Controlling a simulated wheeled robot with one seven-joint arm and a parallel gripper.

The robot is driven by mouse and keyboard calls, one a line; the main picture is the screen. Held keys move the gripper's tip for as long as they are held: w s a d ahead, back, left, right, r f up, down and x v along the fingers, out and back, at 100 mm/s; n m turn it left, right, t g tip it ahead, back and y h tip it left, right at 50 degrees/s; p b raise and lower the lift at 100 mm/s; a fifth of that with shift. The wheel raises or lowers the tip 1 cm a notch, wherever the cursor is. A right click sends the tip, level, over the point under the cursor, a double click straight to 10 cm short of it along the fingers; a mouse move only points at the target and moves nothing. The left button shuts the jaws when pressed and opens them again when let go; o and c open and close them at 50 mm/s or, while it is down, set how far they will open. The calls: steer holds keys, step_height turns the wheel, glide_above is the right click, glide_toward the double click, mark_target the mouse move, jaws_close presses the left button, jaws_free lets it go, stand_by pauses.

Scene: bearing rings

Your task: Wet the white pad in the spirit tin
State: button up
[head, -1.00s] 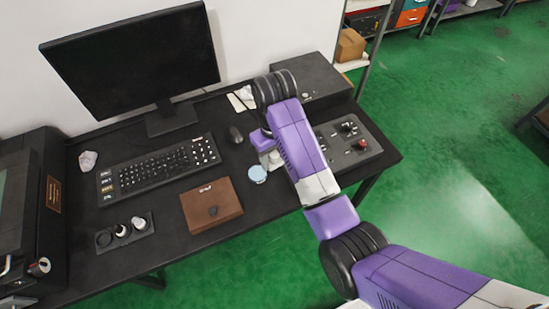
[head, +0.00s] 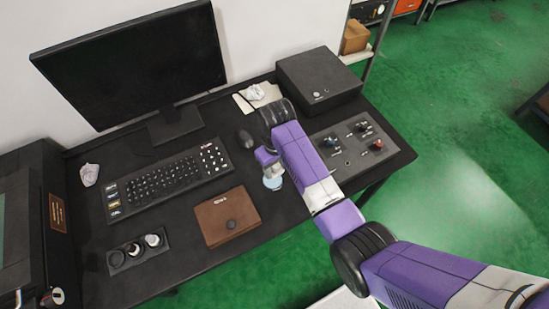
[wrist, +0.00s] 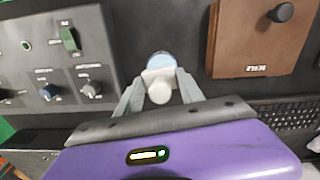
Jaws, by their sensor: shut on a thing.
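My gripper (wrist: 158,92) is shut on the white pad (wrist: 160,84), a pale piece with a rounded end between the two grey fingers. The spirit tin (wrist: 158,58), round with a light blue top, shows just beyond the pad in the wrist view, partly hidden by it. In the head view the tin (head: 273,184) stands on the black desk right below my gripper (head: 270,168), whose fingers and pad are mostly hidden. I cannot tell whether the pad touches the tin.
A brown case (head: 227,216) with a dark knob lies left of the tin, and a control panel (head: 340,158) with knobs lies right. A keyboard (head: 165,183), mouse (head: 245,139) and monitor (head: 140,65) are behind. A black holder (head: 136,252) with round pieces sits front left.

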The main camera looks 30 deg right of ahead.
mark_target(273, 176)
steer(key=shift+w+a+f, duration=0.2)
steer(key=shift+w+f, duration=0.15)
steer(key=shift+w, duration=0.25)
steer(key=shift+f+b, duration=0.35)
steer(key=shift+f, duration=0.5)
step_height(273, 176, down, 4)
steer(key=b, duration=0.4)
steer(key=shift+f, duration=0.55)
stand_by(1.5)
step_height(273, 176, up, 5)
steer(key=p, duration=0.5)
steer(key=shift+r, duration=1.05)
